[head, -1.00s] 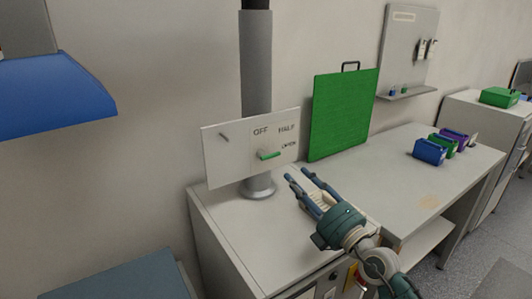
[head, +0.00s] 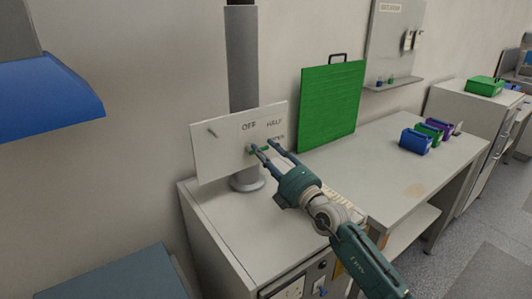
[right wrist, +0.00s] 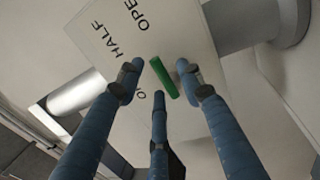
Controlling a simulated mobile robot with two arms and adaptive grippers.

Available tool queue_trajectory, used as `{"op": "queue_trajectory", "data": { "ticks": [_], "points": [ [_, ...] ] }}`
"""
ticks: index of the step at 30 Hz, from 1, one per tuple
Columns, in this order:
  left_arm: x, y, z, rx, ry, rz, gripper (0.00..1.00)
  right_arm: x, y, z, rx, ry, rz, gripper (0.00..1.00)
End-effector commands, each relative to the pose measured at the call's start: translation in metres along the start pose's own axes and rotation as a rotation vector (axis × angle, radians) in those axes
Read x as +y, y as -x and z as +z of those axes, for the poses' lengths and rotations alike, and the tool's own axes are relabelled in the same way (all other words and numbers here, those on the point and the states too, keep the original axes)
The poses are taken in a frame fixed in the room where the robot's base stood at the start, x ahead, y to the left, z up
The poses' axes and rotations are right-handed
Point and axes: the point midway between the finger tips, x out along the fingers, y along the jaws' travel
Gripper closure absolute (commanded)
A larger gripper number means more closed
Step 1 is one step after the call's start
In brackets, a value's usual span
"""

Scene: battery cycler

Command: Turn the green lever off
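The green lever (head: 262,150) is on a white panel (head: 212,154) marked OFF, HALF and OPEN, fixed in front of a grey pole. It points to the right, toward the OPEN mark, and is partly hidden by my fingers in the head view. My right gripper (head: 263,146) is open at the panel, its fingertips near the lever. In the right wrist view the lever (right wrist: 164,78) lies between the spread blue fingers of my gripper (right wrist: 160,75). I cannot tell whether any finger touches it. My left gripper is not in view.
The panel's pole (head: 243,60) stands on a white cabinet top (head: 225,215). A green board (head: 331,106) leans on the wall to the right. Blue, green and purple bins (head: 416,141) stand farther right on the table. A blue surface (head: 45,92) juts in at the upper left.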

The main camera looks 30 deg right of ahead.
Motion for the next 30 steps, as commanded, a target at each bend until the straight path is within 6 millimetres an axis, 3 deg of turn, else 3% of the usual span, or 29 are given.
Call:
{"op": "queue_trajectory", "data": {
  "ticks": [3,9,20,30],
  "points": [
    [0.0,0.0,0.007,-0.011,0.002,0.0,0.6,0.0,0.0,0.0,0.0,0.001,0.0,0.65],
    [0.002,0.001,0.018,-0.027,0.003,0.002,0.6,0.0,0.001,0.0,0.0,0.001,0.0,1.0],
    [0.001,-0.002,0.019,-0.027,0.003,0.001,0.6,0.0,0.001,0.0,0.008,0.04,0.0,1.0],
    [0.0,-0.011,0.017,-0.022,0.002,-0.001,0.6,0.006,0.0,-0.001,0.052,0.257,0.0,1.0]
  ]
}}
